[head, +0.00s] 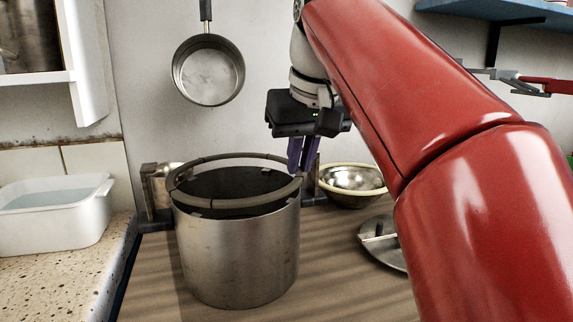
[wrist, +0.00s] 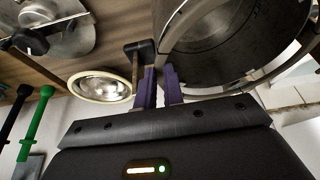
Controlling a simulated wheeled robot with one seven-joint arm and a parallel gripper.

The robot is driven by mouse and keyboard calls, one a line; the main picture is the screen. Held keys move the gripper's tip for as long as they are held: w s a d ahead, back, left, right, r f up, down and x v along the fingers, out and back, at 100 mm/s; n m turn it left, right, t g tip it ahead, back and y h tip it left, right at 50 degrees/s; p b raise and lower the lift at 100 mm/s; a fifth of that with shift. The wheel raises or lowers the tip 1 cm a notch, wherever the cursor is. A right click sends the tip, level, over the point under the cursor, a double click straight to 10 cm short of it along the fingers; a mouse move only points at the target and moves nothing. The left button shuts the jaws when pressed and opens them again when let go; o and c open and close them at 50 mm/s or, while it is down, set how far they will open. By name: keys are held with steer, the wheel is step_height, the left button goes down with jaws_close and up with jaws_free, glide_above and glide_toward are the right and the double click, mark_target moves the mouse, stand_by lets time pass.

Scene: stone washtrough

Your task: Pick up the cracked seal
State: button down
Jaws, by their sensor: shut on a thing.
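The cracked seal (head: 183,200) is a grey-brown ring at the top of a steel pot (head: 235,258). In the wrist view part of the seal (wrist: 168,38) curves past the fingertips. My gripper (head: 301,168) points down at the right side of the ring, its purple fingers shut on the seal's edge. In the wrist view the fingers (wrist: 160,72) stand close together at the ring. The crack itself is too small to make out.
A metal bowl with a pale rim (head: 352,180) stands right behind the pot. A round steel lid (head: 379,239) lies at the right, partly behind my arm. A white tub (head: 52,220) is on the left counter. A pan (head: 208,70) hangs on the wall.

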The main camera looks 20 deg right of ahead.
step_height(320, 180, up, 8)
steer(key=shift+w+f+p, duration=0.1)
steer(key=shift+f+p, duration=0.15)
steer(key=shift+p, duration=0.25)
steer(key=shift+r, duration=0.3)
stand_by(0.4)
